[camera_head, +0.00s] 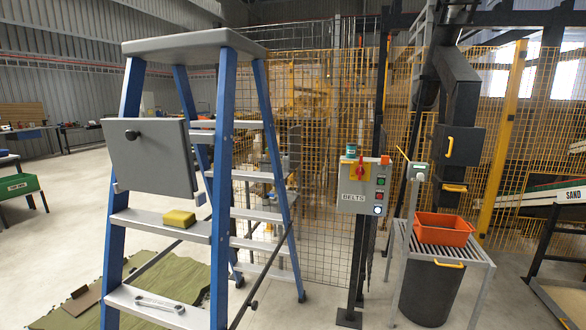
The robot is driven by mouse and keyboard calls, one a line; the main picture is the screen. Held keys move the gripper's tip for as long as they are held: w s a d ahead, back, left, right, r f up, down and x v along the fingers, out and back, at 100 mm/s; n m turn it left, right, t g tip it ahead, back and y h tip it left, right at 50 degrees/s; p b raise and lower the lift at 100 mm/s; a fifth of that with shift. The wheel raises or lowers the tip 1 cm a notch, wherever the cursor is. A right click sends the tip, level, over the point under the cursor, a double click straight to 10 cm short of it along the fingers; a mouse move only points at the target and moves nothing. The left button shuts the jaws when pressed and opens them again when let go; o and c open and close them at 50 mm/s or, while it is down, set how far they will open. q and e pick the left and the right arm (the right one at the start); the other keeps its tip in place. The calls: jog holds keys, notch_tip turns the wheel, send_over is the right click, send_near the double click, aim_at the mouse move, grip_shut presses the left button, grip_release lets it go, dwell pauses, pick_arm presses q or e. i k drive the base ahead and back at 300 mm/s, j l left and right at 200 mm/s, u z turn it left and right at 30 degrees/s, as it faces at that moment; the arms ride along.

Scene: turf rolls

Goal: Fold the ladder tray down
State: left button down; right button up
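A blue stepladder (228,130) with grey treads stands open at the left centre of the head view. The ladder tray (155,170), a flat grey panel, stands nearly upright across the front rails below the top cap (190,43). What lies behind the panel is hidden. Neither of my grippers shows in this view.
A yellow sponge (179,218) lies on one tread, and a wrench (158,304) on a lower one. A green mat (172,285) lies beneath. Right are the BELTS box (362,190) and a stand with an orange bin (443,230). Open floor lies left.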

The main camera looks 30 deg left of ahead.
aim_at(149, 155)
jog(key=u, duration=2.05)
